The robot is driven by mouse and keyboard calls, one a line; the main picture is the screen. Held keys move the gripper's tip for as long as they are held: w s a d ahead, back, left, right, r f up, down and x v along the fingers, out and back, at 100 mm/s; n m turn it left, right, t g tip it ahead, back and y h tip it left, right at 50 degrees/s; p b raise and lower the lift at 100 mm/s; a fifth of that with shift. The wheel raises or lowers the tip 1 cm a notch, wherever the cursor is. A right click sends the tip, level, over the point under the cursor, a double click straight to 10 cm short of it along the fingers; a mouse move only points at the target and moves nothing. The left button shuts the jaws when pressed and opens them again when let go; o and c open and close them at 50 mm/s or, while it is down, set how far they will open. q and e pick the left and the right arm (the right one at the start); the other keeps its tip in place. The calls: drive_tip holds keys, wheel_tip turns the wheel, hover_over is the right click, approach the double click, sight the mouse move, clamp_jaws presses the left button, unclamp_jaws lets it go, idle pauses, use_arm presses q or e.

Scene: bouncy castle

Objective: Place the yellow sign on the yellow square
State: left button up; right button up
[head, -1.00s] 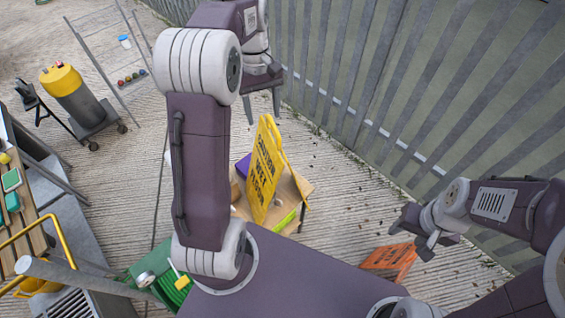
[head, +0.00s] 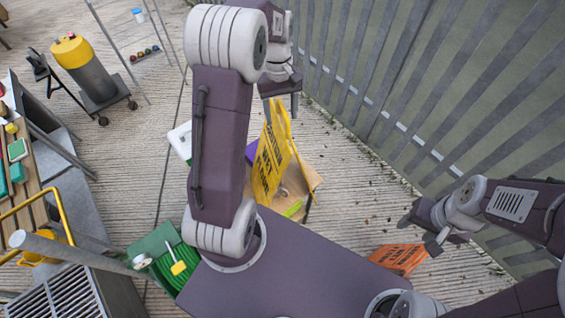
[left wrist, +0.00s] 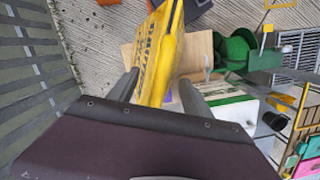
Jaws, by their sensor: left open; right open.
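The yellow sign (head: 270,165) with black lettering stands tilted on a wooden box top (head: 312,180) in the head view. My left gripper (head: 282,106) is open at the sign's top edge. In the left wrist view the sign (left wrist: 160,62) lies between the two open fingers of my left gripper (left wrist: 158,90), with no clear grip on it. My right gripper (head: 424,232) is open and empty, off to the right above an orange sign (head: 399,258). I cannot make out a yellow square in either view.
A purple object (head: 251,152) and a white-and-green box (head: 180,140) are near the sign. A green hose reel (head: 165,258) stands at lower left. A yellow-topped canister cart (head: 85,68) stands at upper left. A metal fence (head: 440,80) bounds the right side.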

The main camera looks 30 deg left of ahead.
use_arm(q)
drive_tip(key=f, duration=0.2)
drive_tip(key=f+p, duration=0.1)
drive_tip(key=f, duration=0.1)
drive_tip(key=shift+s+d, duration=0.1)
drive_tip(key=shift+d, duration=0.25)
drive_tip(key=shift+s, duration=0.15)
drive_tip(key=c, duration=1.2)
clamp_jaws()
drive_tip(key=shift+r, duration=0.1)
